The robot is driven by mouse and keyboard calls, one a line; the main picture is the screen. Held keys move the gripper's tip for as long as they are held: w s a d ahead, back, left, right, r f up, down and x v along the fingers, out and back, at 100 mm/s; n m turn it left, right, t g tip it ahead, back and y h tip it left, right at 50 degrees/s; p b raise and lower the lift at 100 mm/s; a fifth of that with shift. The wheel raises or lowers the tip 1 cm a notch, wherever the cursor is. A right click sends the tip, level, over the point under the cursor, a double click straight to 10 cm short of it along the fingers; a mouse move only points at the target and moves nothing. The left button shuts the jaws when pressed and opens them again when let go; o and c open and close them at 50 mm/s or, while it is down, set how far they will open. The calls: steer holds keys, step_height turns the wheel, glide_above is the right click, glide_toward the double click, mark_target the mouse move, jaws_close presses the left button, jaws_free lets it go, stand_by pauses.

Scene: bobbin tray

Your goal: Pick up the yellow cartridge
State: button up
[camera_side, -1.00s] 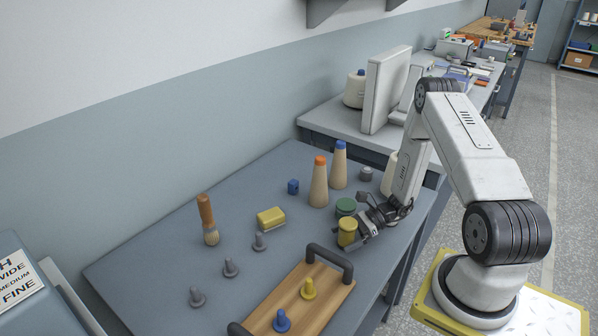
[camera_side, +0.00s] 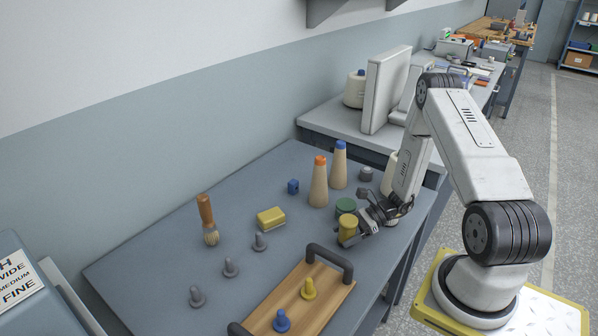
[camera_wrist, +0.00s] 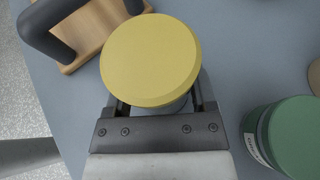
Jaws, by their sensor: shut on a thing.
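The yellow cartridge (camera_side: 347,225) is a short cylinder, upright, near the right edge of the grey table. My gripper (camera_side: 353,237) is shut on it from the side. In the wrist view the cartridge's round yellow top (camera_wrist: 150,60) fills the upper middle, with the fingers (camera_wrist: 158,105) on both sides of its body. Its lower part is mostly hidden by the gripper. I cannot tell clearly whether its base is clear of the table.
A green cartridge (camera_side: 345,207) stands close behind, at right in the wrist view (camera_wrist: 295,135). A wooden tray (camera_side: 327,290) with dark handles and blue and yellow pegs lies in front. Grey pegs (camera_side: 231,267), a yellow block (camera_side: 271,218), a brush (camera_side: 206,215) and two cones (camera_side: 318,185) stand farther left.

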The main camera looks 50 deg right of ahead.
mark_target(348, 220)
steer(key=shift+r, duration=4.5)
